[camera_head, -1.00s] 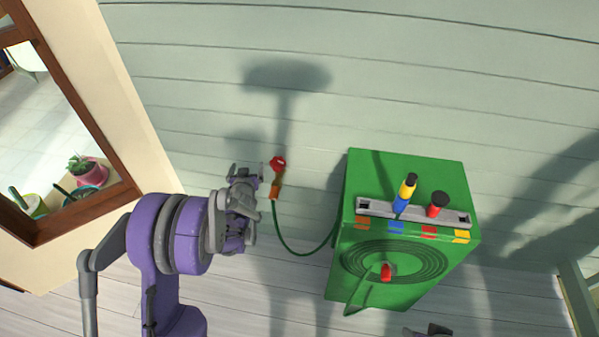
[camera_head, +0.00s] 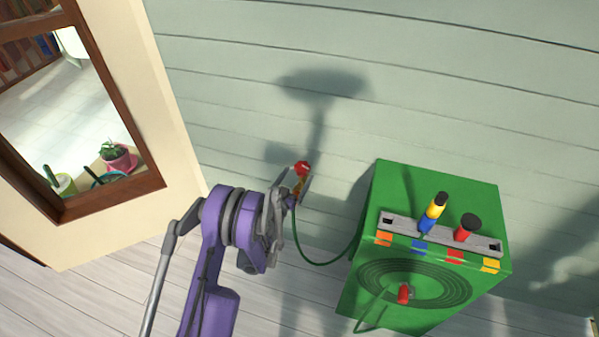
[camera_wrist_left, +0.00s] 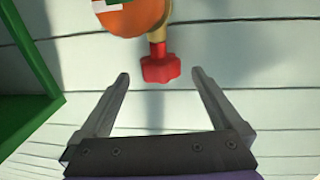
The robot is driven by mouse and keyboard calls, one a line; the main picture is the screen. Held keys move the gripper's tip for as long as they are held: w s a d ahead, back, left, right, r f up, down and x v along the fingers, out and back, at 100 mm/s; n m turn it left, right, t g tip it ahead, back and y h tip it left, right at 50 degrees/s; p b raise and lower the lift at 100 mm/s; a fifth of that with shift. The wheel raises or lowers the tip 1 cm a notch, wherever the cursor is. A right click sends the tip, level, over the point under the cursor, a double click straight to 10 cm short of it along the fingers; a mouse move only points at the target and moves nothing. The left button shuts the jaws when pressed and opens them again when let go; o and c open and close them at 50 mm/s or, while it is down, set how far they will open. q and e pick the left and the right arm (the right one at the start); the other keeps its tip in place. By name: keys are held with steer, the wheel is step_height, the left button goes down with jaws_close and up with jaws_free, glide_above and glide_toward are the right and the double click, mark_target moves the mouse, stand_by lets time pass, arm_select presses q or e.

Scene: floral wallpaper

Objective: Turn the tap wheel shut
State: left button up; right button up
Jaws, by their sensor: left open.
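The red tap wheel (camera_head: 302,168) sits on a brass and orange tap on the pale green board wall, left of the green box. In the left wrist view the red wheel (camera_wrist_left: 160,68) shows at the top of the gap between the fingers, on a red stem under the brass tap body (camera_wrist_left: 156,25). My left gripper (camera_head: 300,184) is at the tap, and its fingers partly hide the tap body. In the left wrist view my left gripper (camera_wrist_left: 162,82) is open, with one finger on each side of the wheel and clear gaps to it. My right gripper is not in view.
A green hose-reel box (camera_head: 430,190) stands right of the tap, with a grey rack holding colored nozzles on it. A green hose (camera_head: 318,262) runs from the tap to the box. A wood-framed window (camera_head: 160,183) is at the left.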

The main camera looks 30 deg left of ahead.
arm_select(q)
steer(key=shift+w+a, duration=0.15)
steer(key=shift+w, duration=1.15)
steer(key=c, duration=1.4)
